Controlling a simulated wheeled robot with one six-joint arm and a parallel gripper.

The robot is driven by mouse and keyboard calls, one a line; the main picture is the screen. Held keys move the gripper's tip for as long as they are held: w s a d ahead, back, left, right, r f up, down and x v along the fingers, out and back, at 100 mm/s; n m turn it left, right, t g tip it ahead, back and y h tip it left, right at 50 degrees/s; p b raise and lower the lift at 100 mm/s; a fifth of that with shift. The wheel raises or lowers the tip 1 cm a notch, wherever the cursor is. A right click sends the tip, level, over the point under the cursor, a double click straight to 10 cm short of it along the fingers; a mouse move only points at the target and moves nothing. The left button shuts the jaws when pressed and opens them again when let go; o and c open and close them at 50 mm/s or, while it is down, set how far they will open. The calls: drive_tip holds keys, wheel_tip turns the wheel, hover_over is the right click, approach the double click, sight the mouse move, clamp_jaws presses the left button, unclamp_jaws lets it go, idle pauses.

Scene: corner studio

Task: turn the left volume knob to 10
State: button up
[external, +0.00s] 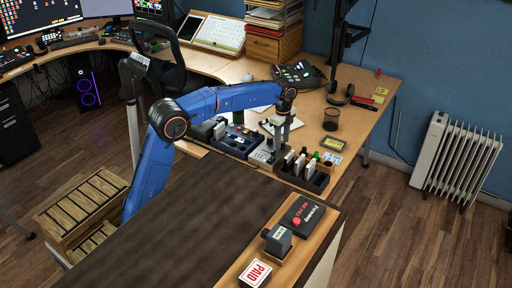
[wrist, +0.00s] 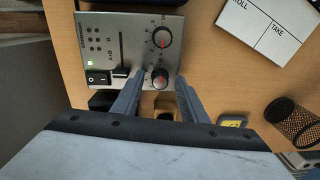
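A silver control panel (wrist: 95,30) with two dark red-marked knobs shows at the top of the wrist view. The upper knob (wrist: 161,38) is clear of my gripper. The lower knob (wrist: 159,76) is between the fingertips of my open gripper (wrist: 159,80), with a visible gap on each side. I cannot tell which knob the task calls left, and the scale numbers are too small to read. In the external view the panel (external: 262,156) is on the desk, with my gripper (external: 278,144) down over it; its knobs are not distinguishable there.
A slider (wrist: 121,72), a black switch (wrist: 98,78) and a green light are left of the knobs. A white clapperboard (wrist: 262,40) and a mesh cup (wrist: 291,122) are to the right. A black rack (external: 317,182) of upright items stands close to the panel.

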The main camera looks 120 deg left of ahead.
sight(283, 143)
wheel_tip(283, 143, up, 17)
drive_tip(key=shift+d+r, duration=0.15)
idle(0.5)
wheel_tip(283, 143, down, 18)
drive_tip(key=n, duration=1.2)
drive_tip(key=shift+w+r, duration=0.1)
drive_tip(key=shift+r, duration=0.15)
idle(0.4)
clamp_jaws()
